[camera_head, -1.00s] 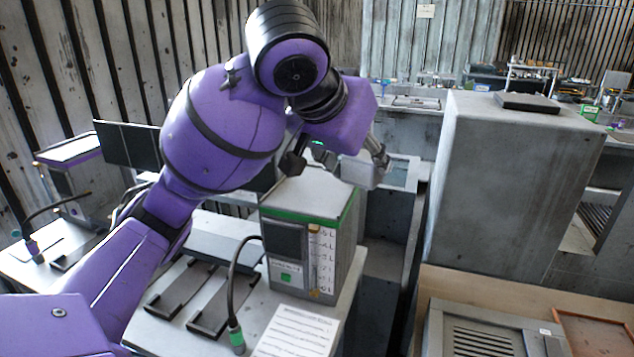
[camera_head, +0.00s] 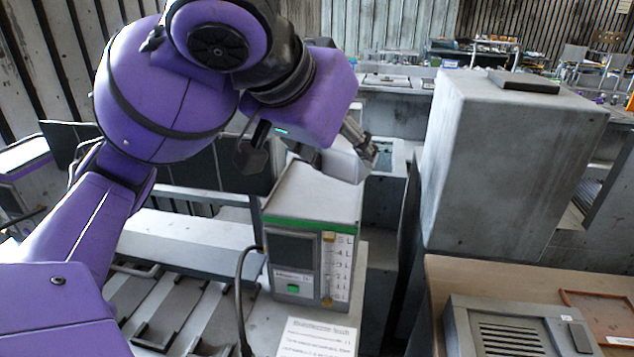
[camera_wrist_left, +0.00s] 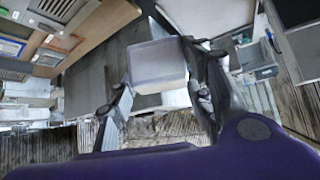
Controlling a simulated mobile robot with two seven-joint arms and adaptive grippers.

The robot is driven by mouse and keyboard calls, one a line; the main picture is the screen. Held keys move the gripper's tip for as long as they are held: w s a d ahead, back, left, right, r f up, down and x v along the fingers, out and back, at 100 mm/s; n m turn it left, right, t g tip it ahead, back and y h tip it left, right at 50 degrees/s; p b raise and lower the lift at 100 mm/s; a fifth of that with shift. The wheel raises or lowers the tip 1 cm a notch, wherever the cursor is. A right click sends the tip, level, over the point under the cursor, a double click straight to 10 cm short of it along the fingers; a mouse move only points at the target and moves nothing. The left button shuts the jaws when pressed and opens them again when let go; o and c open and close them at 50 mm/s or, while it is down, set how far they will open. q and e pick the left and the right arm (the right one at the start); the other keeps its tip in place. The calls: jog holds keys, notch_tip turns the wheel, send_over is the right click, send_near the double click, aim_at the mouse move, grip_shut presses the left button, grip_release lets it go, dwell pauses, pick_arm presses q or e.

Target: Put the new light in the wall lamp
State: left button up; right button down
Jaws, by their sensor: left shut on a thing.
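My left gripper (camera_head: 360,147) is shut on a pale, box-shaped thing (camera_head: 343,166), which looks like the new light. In the left wrist view the same pale, slightly see-through box (camera_wrist_left: 158,62) sits between the two fingers of the left gripper (camera_wrist_left: 163,80). The held box is in the air, seen just above and behind a grey device with a green stripe (camera_head: 312,222). I cannot make out a wall lamp in either view. My right gripper is not in view.
A tall grey cabinet (camera_head: 505,165) stands to the right of the gripper. A vented grey unit (camera_head: 515,325) sits on a wooden top (camera_head: 450,275) at lower right. A white paper (camera_head: 318,338) lies before the green-striped device. Ribbed walls stand behind.

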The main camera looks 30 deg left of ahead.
pick_arm(q)
jog(key=shift+s+a+f, duration=0.1)
jog(key=shift+s+f, duration=0.1)
jog(key=shift+f, duration=0.1)
jog(key=shift+w+a+f, duration=0.1)
jog(key=shift+a+f, duration=0.05)
jog(key=shift+f, duration=0.05)
jog(key=w+a+f, duration=0.8)
jog(key=shift+w+a+f, duration=0.25)
jog(key=shift+w+a, duration=0.1)
jog(key=shift+w, duration=0.05)
jog(key=f, duration=0.3)
jog(key=shift+w+a, duration=0.3)
jog(key=shift+w, duration=0.05)
jog(key=shift+f, duration=0.55)
jog(key=shift+f, duration=0.2)
jog(key=o, duration=1.3)
